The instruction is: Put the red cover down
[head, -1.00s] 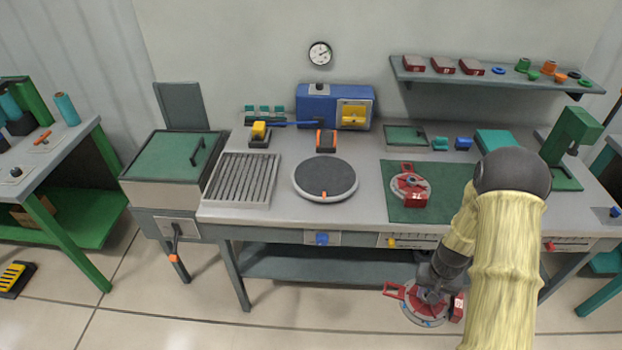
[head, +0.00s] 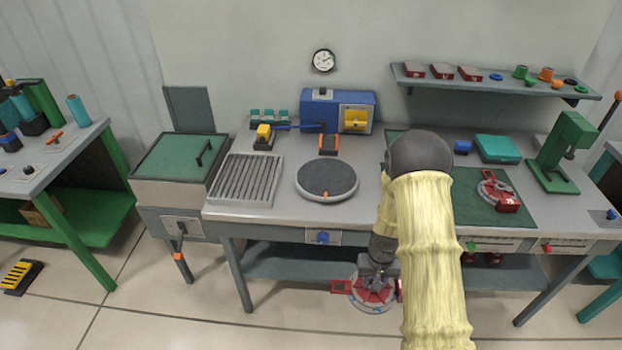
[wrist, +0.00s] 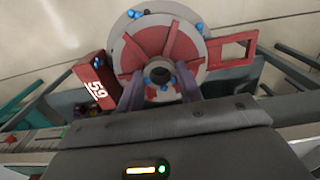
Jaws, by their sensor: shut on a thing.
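My gripper (wrist: 160,88) is shut on a round red-and-grey cover (wrist: 140,44). The cover has red spokes, a red open frame on one side and a red block marked 59 on the other. In the wrist view the two fingers are at its dark central hub. In the head view the held cover (head: 372,292) hangs in front of the bench, below the bench top. My arm hides part of it there. A similar red-and-grey cover (head: 490,187) lies on the green mat (head: 470,212) at the right of the bench; my arm hides the mat's left part.
The grey bench (head: 285,215) carries a dark round turntable (head: 327,178), a slatted rack (head: 245,180) and a blue machine (head: 325,100). A green stand (head: 565,145) is at the right. A lower shelf (head: 290,264) runs under the bench. Open floor (head: 190,315) lies in front.

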